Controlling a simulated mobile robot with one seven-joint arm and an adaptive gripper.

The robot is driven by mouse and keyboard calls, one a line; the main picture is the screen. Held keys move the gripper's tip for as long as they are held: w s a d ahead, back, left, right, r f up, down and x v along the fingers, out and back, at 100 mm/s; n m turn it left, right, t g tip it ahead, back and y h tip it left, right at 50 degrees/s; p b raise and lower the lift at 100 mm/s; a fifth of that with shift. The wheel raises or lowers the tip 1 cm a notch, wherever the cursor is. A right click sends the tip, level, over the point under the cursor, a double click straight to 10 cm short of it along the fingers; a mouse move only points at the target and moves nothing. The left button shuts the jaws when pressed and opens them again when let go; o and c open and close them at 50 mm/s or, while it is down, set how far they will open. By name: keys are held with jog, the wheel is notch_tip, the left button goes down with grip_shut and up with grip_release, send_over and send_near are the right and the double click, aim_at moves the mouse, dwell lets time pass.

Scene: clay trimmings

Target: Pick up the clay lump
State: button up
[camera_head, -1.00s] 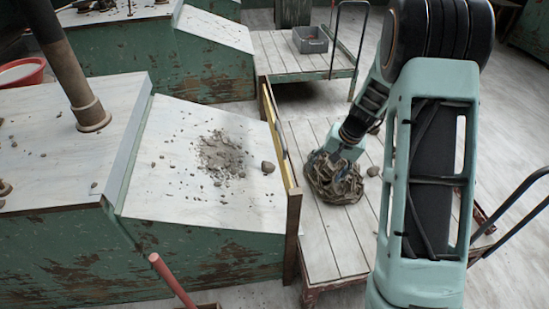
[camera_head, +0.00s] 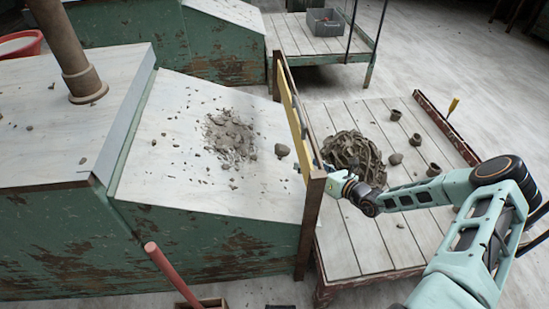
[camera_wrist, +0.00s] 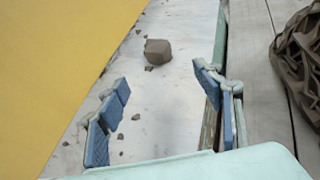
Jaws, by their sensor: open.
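A brown-grey clay lump (camera_head: 282,150) rests on the sloped pale board (camera_head: 190,185), near its right edge and beside scattered crumbs. In the wrist view the lump (camera_wrist: 157,51) lies beyond the fingertips, roughly between them from the camera's angle. My gripper (camera_wrist: 162,80) is open, with nothing between its blue pads. In the head view my gripper (camera_head: 328,178) is low at the board's right side, next to the wooden edge post, apart from the lump. Its fingertips are partly hidden there. Another similar lump (camera_head: 396,158) lies on the cart.
A yellow-faced upright panel (camera_head: 292,108) runs along the board's right edge; it fills the wrist view's left side (camera_wrist: 50,60). A tangled brown heap (camera_head: 350,150) and several small pots (camera_head: 415,140) sit on the plank cart (camera_head: 345,250). A red-brown pole (camera_head: 170,272) stands in front.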

aim_at(287, 152)
jog(key=b+x, duration=0.2)
jog(key=x, duration=0.5)
jog(key=shift+w+a, duration=0.1)
jog(key=shift+a, duration=0.15)
jog(key=b+x, duration=0.3)
jog(key=x, duration=0.2)
jog(key=shift+a+r, duration=0.1)
jog(key=c, duration=1.3)
jog(key=shift+r, duration=0.1)
jog(key=shift+c, duration=0.2)
